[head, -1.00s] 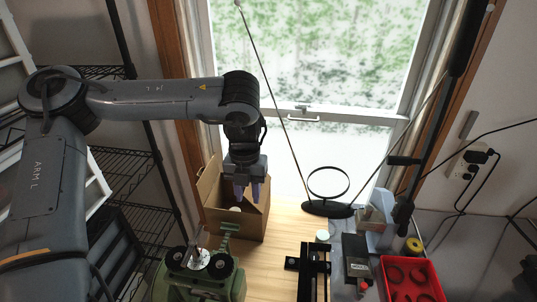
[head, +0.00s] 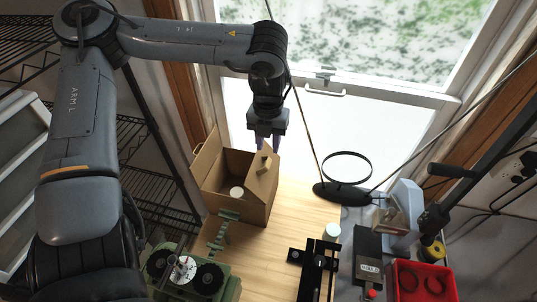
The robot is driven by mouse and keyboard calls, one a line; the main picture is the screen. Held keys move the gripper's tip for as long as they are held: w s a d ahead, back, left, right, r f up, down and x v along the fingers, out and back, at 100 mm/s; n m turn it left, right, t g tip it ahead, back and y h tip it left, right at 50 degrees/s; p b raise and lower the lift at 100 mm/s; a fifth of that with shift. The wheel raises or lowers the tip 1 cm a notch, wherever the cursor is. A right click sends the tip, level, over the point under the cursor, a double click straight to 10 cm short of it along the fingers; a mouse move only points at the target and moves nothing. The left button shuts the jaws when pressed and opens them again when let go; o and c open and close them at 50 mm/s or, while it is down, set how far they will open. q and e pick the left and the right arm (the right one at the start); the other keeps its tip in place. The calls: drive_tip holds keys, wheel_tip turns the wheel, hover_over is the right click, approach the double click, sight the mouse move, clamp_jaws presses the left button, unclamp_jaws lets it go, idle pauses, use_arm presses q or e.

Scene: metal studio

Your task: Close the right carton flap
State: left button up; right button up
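A brown cardboard carton (head: 240,210) stands on the wooden table, open at the top. The left flap (head: 205,151) stands up at the left. A white round thing (head: 237,192) lies inside. My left gripper (head: 264,148) points down at the carton's far right edge, beyond the right flap. Its two purplish fingers are apart with nothing seen between them; their tips are partly hidden by the carton, so I cannot tell whether they touch it. My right gripper is out of view.
A green reel machine (head: 195,278) stands in front of the carton. A black hoop stand (head: 345,188), a white cylinder (head: 331,232), a black rail device (head: 316,268) and a red bin (head: 422,280) stand to the right. A wire shelf is at the left, a window behind.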

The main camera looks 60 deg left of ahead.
use_arm(q)
drive_tip(key=shift+f+p, duration=0.3)
drive_tip(key=shift+f, duration=2.8)
clamp_jaws()
